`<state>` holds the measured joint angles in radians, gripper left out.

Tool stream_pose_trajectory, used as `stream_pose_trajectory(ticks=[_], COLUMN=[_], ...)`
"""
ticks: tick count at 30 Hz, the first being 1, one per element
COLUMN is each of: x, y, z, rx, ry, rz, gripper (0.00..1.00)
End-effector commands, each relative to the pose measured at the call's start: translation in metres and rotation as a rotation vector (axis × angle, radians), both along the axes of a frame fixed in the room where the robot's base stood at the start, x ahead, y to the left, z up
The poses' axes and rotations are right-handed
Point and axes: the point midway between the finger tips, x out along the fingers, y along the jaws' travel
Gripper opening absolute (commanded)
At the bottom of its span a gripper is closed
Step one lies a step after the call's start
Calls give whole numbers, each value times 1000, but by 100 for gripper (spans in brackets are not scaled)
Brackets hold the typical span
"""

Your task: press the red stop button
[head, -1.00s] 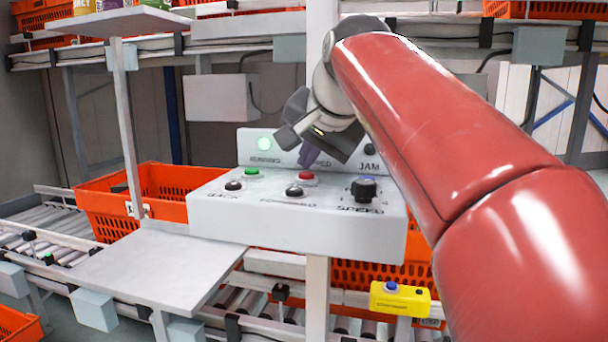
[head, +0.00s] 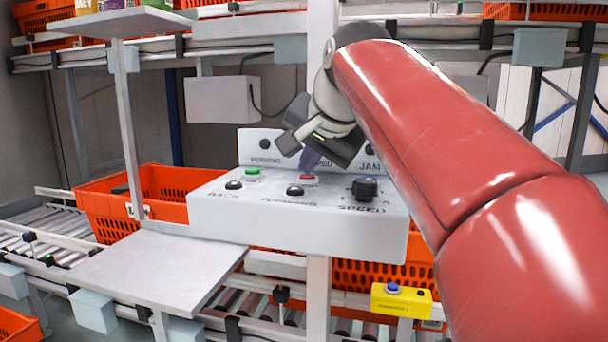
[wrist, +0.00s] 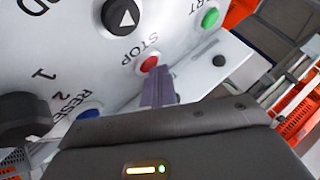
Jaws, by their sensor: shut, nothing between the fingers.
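The red stop button (head: 307,177) sits on the top of the white control panel (head: 290,218), between the green button and the black speed knob. My gripper (head: 309,164) is shut and empty, pointing down with its fingertips at the red button. In the wrist view the red button (wrist: 149,63), labelled STOP, shows just beyond the shut fingers (wrist: 158,80). The fingertips look to be on or against its edge; exact contact is hard to tell. The running lamp (head: 265,144) on the panel's upright back is dark. My gripper hides the middle lamp.
A green button (head: 252,171), black buttons (head: 295,190) and a black speed knob (head: 365,188) surround the red button. A blue reset button (wrist: 90,110) lies close by in the wrist view. Orange totes (head: 170,185) and a yellow box with a blue button (head: 400,300) stand nearby.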

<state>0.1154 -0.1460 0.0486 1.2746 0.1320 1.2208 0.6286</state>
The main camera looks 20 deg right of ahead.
Motion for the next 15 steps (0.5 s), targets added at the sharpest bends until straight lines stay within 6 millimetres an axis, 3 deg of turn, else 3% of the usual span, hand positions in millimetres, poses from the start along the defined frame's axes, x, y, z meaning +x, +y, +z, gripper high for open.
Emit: stream_pose_trajectory(ticks=[8, 15], x=[0, 0], y=[0, 0], z=[0, 12], rx=[0, 0], ry=[2, 2], rz=[1, 1], gripper=[0, 0])
